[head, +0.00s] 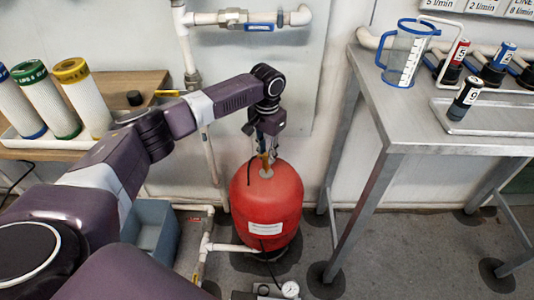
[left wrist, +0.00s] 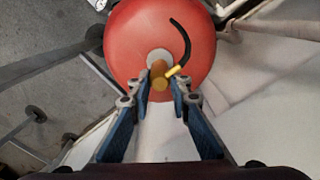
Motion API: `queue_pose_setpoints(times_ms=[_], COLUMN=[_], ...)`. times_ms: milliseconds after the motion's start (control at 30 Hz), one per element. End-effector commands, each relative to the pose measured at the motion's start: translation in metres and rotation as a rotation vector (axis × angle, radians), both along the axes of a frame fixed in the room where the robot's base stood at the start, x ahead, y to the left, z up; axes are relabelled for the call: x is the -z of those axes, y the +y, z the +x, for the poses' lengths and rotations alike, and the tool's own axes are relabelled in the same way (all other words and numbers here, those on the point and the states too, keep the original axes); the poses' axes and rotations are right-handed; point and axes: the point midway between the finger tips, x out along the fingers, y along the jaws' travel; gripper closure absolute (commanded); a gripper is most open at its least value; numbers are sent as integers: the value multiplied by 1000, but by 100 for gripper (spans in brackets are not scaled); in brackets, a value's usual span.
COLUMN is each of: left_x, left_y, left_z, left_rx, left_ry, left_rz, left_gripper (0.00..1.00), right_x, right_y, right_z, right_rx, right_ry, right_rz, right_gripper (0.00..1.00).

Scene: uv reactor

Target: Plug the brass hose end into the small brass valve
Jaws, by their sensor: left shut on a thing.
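A brass fitting (left wrist: 159,80) stands between my left fingertips in the left wrist view, over the pale collar (left wrist: 158,58) on top of a red tank. It also shows in the head view (head: 264,158). My left gripper (head: 265,150) points down over the tank and is shut on this fitting. A short yellow piece (left wrist: 176,70) sticks out beside it. A black hose (left wrist: 182,40) curves near that piece. I cannot tell whether the held fitting is the hose end or the valve, or whether the parts are joined. My right gripper is out of view.
The red tank (head: 266,205) stands on the floor against the wall. White pipes (head: 205,240) and a blue-grey bin (head: 150,229) are at its left. A steel table (head: 385,125) stands at right, a wooden bench (head: 140,82) at left. A gauge (head: 290,289) is in front.

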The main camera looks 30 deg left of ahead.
Motion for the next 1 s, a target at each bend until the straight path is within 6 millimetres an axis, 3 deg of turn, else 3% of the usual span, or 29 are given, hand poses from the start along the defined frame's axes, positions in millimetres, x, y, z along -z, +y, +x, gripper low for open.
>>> queue_pose_setpoints(times_ms=[733,1000], left_x=[-1,-1], left_y=[0,0], left_z=[0,0], left_rx=[0,0], left_ry=[0,0], left_rz=[0,0], left_gripper=[100,100], right_x=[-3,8], right_y=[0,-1], right_z=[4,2], right_rx=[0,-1], right_ry=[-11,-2], right_rz=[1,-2], right_gripper=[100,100])
